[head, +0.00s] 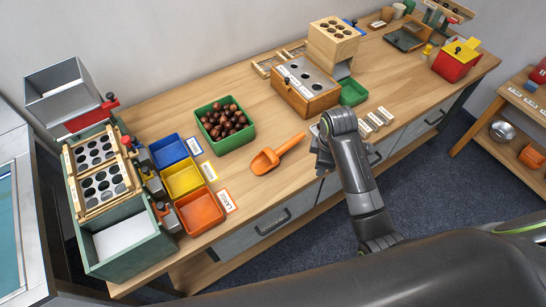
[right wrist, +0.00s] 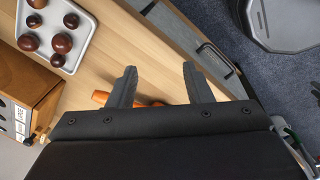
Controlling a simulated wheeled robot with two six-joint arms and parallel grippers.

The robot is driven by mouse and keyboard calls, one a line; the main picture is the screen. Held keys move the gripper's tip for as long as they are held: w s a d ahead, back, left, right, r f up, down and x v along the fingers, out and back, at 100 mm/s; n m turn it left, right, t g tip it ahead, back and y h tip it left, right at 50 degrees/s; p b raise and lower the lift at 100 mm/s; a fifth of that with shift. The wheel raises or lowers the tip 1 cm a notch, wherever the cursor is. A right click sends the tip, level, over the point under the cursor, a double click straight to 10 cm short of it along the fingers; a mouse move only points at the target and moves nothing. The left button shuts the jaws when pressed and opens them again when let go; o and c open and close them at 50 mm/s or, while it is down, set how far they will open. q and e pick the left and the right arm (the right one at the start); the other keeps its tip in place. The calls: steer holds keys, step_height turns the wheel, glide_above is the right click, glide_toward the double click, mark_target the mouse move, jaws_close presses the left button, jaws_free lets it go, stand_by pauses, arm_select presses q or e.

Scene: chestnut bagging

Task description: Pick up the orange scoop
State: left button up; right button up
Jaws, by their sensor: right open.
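The orange scoop (head: 268,160) lies on the wooden table in front of the green chestnut bin, its handle pointing up and right. My right gripper (head: 319,150) is just right of the handle's end in the head view, its fingers pointing toward the table. In the right wrist view the two fingers of my right gripper (right wrist: 159,72) are apart and hold nothing. Part of the orange scoop (right wrist: 149,102) shows near the finger bases; the rest is hidden by the gripper body. My left gripper is not in view.
A green bin of chestnuts (head: 249,135), blue, yellow and orange (head: 221,211) trays and a wooden box (head: 290,95) stand around the scoop. A pale tray with several brown balls (right wrist: 83,25) shows in the right wrist view. Bare tabletop lies beside the scoop.

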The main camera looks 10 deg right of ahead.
steer(key=w+a+r+n+g, duration=0.1)
steer(key=w+a+r+n, duration=0.4)
steer(key=w, duration=0.4)
step_height(320, 180, up, 5)
steer(key=n, duration=0.4)
glide_above(285, 146)
steer(key=shift+g, duration=0.3)
steer(key=f+b, duration=0.1)
steer(key=f, duration=0.2)
steer(key=f+b, duration=0.1)
steer(key=f, duration=0.3)
steer(key=f+b, duration=0.1)
steer(key=f, duration=0.2)
steer(key=shift+w+d+f, duration=0.25)
steer(key=shift+d+f, duration=0.1)
steer(key=shift+f, duration=0.05)
steer(key=shift+s+a+f, duration=0.1)
steer(key=shift+a+f, duration=0.05)
steer(key=shift+f, duration=1.4)
steer(key=shift+s+a+f, duration=0.1)
steer(key=shift+a+f, duration=0.05)
steer(key=shift+f, duration=1.4)
jaws_close()
steer(key=shift+r, duration=0.2)
step_height(285, 146, up, 10)
steer(key=shift+f, duration=0.1)
